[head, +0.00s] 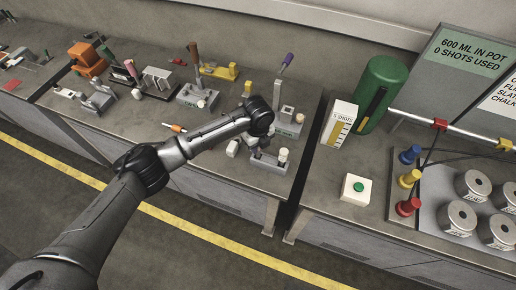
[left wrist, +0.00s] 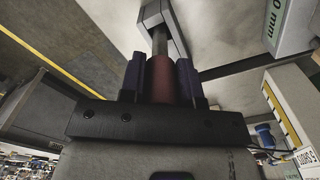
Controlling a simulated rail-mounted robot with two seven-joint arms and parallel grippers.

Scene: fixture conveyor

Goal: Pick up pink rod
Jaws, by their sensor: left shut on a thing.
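My left gripper (left wrist: 162,72) is shut on a dark red rod (left wrist: 162,82), held between its two fingers in the left wrist view. A thinner dark shaft (left wrist: 159,42) continues from the rod towards a grey metal block (left wrist: 154,13); I cannot tell whether it touches the block. In the head view my left wrist is over the right end of the left bench and hides the fingertips and the held rod. A pink rod (head: 131,69) leans at the left of that bench, well away from my left wrist. My right gripper is not in view.
Nearby are a fixture with a purple-handled rod (head: 287,62), a brown rod (head: 194,52) and a yellow fixture (head: 218,71). The right bench holds a green cylinder (head: 377,95), a white carton (head: 340,124) and a green-button box (head: 358,188). A gap separates the benches.

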